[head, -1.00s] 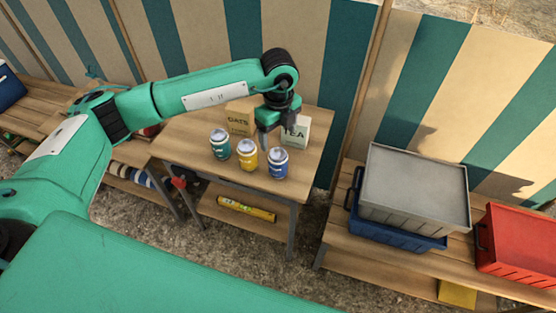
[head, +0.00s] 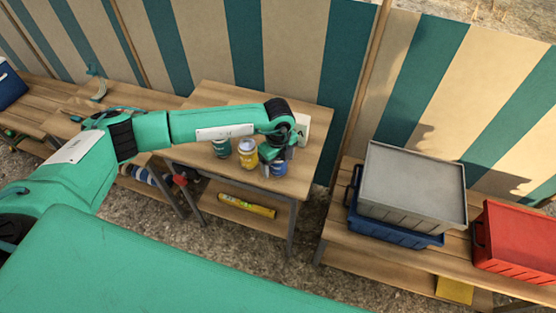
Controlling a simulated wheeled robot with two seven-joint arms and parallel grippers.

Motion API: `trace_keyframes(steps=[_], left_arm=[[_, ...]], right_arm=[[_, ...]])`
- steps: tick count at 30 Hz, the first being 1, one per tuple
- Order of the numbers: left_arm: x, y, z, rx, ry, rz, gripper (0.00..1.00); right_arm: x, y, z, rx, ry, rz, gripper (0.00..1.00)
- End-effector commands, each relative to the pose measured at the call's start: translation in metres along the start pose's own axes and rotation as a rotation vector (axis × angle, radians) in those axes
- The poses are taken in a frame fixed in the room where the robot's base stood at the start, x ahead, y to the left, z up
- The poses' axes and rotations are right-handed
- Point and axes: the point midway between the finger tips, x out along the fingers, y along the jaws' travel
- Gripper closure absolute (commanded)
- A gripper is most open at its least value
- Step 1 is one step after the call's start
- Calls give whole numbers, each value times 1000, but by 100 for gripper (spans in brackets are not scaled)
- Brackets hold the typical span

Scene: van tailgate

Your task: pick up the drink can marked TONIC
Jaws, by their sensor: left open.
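Three drink cans stand upright on the wooden table (head: 313,160): a teal one (head: 221,149), a yellow one (head: 248,155) and a blue one (head: 278,170). Their markings are too small to read, so I cannot tell which says TONIC. My left gripper (head: 276,158) is open, pointing down at the blue can and covering its upper part. I cannot tell whether it touches the can. My right gripper is not in view.
A pale box (head: 302,127) stands behind the gripper, partly hidden. A yellow tube (head: 247,205) lies on the lower shelf. A grey crate (head: 413,190) on a blue crate (head: 392,226) and a red crate (head: 515,240) stand on the right bench.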

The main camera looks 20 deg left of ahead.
Motion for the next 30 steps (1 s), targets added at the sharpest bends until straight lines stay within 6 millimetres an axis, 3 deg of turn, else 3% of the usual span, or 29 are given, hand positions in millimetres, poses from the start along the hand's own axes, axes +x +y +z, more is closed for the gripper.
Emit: trace_keyframes(steps=[5, 13, 23, 30], left_arm=[[0, 0, 0, 0, 0, -1, 23], [0, 0, 0, 0, 0, -1, 70], [-2, 0, 0, 0, 1, -1, 70], [-28, -1, 0, 0, 1, -5, 70]], right_arm=[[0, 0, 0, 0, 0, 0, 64], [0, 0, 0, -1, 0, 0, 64], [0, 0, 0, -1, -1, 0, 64], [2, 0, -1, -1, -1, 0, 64]])
